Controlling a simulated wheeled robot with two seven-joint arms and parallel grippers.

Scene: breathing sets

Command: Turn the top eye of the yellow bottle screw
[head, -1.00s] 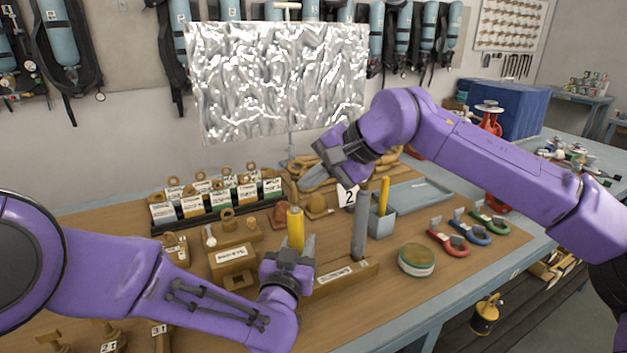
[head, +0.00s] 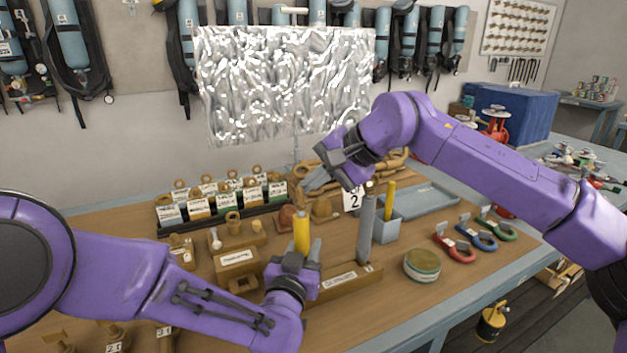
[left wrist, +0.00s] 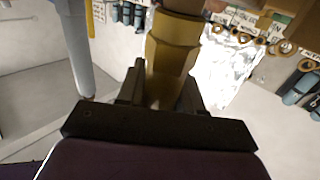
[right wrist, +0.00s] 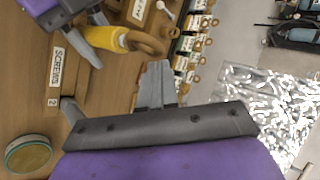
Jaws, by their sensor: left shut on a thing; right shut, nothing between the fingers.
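The yellow bottle screw (head: 302,234) stands upright in my left gripper (head: 298,262), which is shut on its lower body. The left wrist view shows the yellow body (left wrist: 172,50) between the fingers. A brown eye (right wrist: 148,42) sticks out of the body's top end in the right wrist view. My right gripper (head: 310,184) is shut and empty, above and close to the top eye in the head view. Its closed fingertips (right wrist: 156,72) appear beside the eye in the right wrist view, with a small gap in the picture. Contact cannot be told.
A grey post (head: 367,230) stands on a labelled wooden block (head: 345,282) right of the screw. A grey-blue holder (head: 386,230), a round tin (head: 422,264) and coloured shackles (head: 477,236) lie further right. Labelled boxes (head: 222,205) stand behind left. A crinkled silver sheet (head: 285,85) hangs behind.

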